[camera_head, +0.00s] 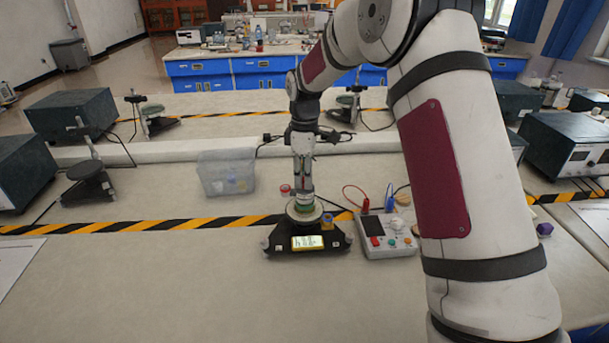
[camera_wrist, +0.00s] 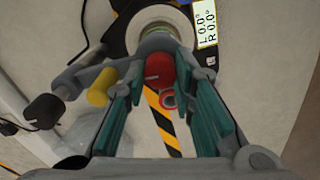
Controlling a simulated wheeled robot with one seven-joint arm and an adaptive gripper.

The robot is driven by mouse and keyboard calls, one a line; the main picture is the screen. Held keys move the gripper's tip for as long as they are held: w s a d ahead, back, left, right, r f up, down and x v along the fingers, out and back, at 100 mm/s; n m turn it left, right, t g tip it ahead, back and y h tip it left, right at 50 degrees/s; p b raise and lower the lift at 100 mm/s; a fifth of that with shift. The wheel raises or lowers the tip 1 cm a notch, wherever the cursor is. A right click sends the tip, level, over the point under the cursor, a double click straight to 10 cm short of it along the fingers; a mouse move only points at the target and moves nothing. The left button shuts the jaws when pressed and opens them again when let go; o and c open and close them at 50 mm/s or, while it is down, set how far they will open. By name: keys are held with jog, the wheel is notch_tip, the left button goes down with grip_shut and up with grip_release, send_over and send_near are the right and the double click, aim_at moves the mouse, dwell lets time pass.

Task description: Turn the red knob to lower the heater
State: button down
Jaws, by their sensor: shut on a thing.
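The red knob (camera_wrist: 159,68) shows in the wrist view between the fingertips of my gripper (camera_wrist: 160,82). The teal-padded fingers reach forward on both sides of it, and my gripper is shut on it. A grey part lies behind the knob and hides some of what is beyond. In the head view, my gripper (camera_head: 303,172) points down over a device with a round plate and a black base (camera_head: 277,241). The red knob cannot be made out there. I cannot tell which part is the heater.
A yellow cylinder (camera_wrist: 101,87) and a black knob (camera_wrist: 43,107) lie left of my fingers. A control box (camera_head: 388,246) with wires stands right of the device. A clear bin (camera_head: 226,173) stands behind left. The front bench is mostly clear.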

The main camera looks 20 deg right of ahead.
jog(key=m+b, duration=0.1)
jog(key=m, duration=0.5)
jog(key=shift+b, duration=0.3)
jog(key=m+b, duration=0.1)
jog(key=m, duration=1)
jog(key=shift+m, duration=0.4)
jog(key=m, duration=0.5)
jog(key=shift+d+m, duration=0.1)
jog(key=shift+m, duration=0.2)
jog(key=c, duration=1.3)
grip_release()
